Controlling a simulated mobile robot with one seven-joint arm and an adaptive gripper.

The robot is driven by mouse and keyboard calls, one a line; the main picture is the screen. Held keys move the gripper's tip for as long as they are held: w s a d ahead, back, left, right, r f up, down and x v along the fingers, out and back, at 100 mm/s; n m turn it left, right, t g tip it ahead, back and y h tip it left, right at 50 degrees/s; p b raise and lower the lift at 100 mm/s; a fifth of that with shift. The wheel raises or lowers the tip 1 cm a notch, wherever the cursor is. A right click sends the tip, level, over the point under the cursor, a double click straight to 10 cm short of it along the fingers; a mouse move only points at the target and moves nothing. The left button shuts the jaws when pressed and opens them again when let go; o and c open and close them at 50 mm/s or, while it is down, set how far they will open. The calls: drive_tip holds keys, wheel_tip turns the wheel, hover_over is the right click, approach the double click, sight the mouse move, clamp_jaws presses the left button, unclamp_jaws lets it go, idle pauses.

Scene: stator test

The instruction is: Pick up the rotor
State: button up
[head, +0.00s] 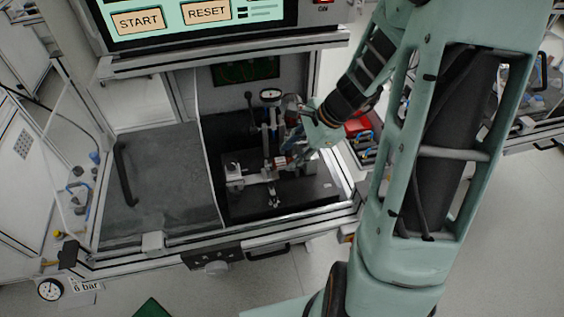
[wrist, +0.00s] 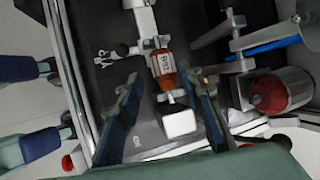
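The part that looks like the rotor is an orange-red cylinder with a white label (wrist: 162,65), in line with a metal fixture. My gripper (wrist: 160,78) is open, with one blue-padded finger on each side of the cylinder's near end. I cannot tell whether either finger touches it. A white block (wrist: 179,123) at the near end lies between the fingers. In the head view my gripper (head: 303,157) is at the right of the fixture, its fingers hard to make out.
A dial gauge (head: 271,95) on a stand rises behind the fixture. A red-capped metal cylinder (wrist: 283,92) and metal rods are close on the right in the wrist view. The bench's grey panel (head: 165,185) on the left is clear. A screen (head: 195,15) is above.

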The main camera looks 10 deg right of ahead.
sight(282, 161)
drive_tip(key=shift+x, duration=2.55)
drive_tip(key=shift+w+a+r, duration=0.1)
drive_tip(key=shift+w, duration=0.05)
drive_tip(key=shift+c, duration=0.5)
clamp_jaws()
